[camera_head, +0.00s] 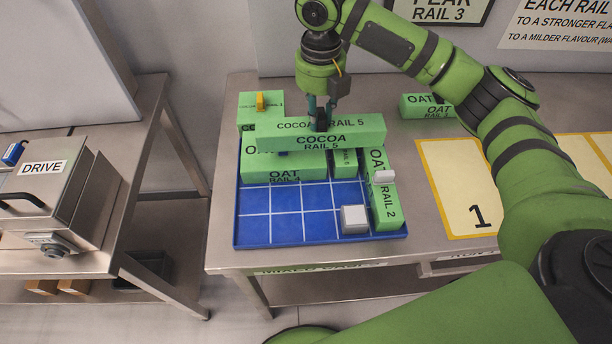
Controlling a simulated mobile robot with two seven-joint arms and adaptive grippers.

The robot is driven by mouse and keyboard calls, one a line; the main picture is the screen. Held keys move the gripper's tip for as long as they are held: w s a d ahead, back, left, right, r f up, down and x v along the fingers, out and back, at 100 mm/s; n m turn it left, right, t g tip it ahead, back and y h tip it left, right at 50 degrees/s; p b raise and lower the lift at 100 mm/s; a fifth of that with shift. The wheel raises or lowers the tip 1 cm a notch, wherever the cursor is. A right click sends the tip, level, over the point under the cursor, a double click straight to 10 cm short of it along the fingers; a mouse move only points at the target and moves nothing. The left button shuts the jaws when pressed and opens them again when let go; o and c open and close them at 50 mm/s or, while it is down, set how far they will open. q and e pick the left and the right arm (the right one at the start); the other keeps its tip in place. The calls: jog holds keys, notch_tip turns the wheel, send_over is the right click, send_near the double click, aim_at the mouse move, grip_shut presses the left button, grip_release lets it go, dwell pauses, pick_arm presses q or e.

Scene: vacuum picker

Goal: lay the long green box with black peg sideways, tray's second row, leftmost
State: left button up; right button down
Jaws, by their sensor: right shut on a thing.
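My right gripper (320,112) points down and is shut on the top of the long green box (365,135), marked COCOA RAIL 5. The box lies sideways, left to right, over the back part of the blue gridded tray (237,238). It hides part of the boxes behind and below it, and I cannot tell its exact height. The black peg is mostly hidden between the fingers. The tray's front left squares are bare. My left gripper is not in view.
A green OAT box (284,171) lies across the tray, with a smaller green box (344,162) beside it. A long OAT RAIL 2 box (384,212) with a white peg lines the right side. A grey-white block (354,219) sits front right. A yellow-pegged box (247,112) stands back left.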

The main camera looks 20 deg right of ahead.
jog(key=s+a+f+p, duration=0.1)
jog(key=s+a+f, duration=0.1)
jog(key=f, duration=0.1)
jog(key=s+a+f+p, duration=0.2)
jog(key=f, duration=0.1)
jog(key=s+a+f+p, duration=0.1)
jog(key=s+a+f, duration=0.1)
jog(key=f, duration=0.1)
jog(key=shift+s+a, duration=0.35)
jog(key=shift+f, duration=0.25)
jog(key=c, duration=1.5)
grip_release()
jog(key=shift+f, duration=0.2)
jog(key=o, duration=0.4)
jog(key=shift+r, duration=0.15)
